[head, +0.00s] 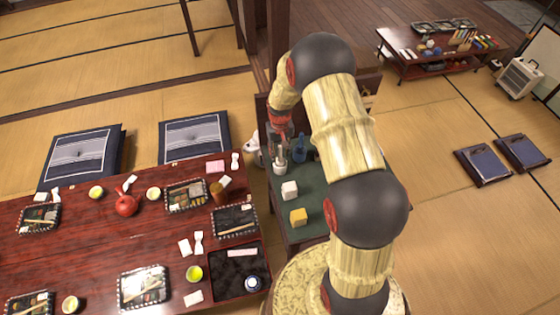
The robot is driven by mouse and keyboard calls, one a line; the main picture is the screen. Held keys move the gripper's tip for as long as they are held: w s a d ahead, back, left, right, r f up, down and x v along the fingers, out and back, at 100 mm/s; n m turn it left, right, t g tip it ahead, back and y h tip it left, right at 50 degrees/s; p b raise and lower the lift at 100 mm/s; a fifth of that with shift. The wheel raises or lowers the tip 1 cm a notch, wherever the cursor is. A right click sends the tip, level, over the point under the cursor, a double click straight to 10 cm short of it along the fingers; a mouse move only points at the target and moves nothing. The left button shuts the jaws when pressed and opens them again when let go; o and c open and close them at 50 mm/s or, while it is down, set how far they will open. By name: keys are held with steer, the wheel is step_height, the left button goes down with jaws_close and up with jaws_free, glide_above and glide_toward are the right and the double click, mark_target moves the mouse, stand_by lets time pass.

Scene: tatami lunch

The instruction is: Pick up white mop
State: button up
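My gripper (281,142) hangs down over the far left part of a green-topped side table (312,205). It is small and dark here, so I cannot tell whether its fingers are open or shut. A white upright thing (280,166), possibly the white mop, stands on the green top right below my gripper. I cannot tell whether the fingers touch it. A blue upright thing (299,150) stands just to its right. Another white shape (252,147) shows beyond the table's left edge, too unclear to name.
A white block (289,190) and a yellow block (298,216) sit nearer on the green top. A red lacquer table (90,250) with lunch trays and a red teapot (126,205) adjoins at left. Tatami at right is mostly clear, with two dark cushions (482,165).

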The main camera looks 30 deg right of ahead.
steer(key=shift+c, duration=0.8)
jaws_close()
steer(key=shift+r, duration=0.1)
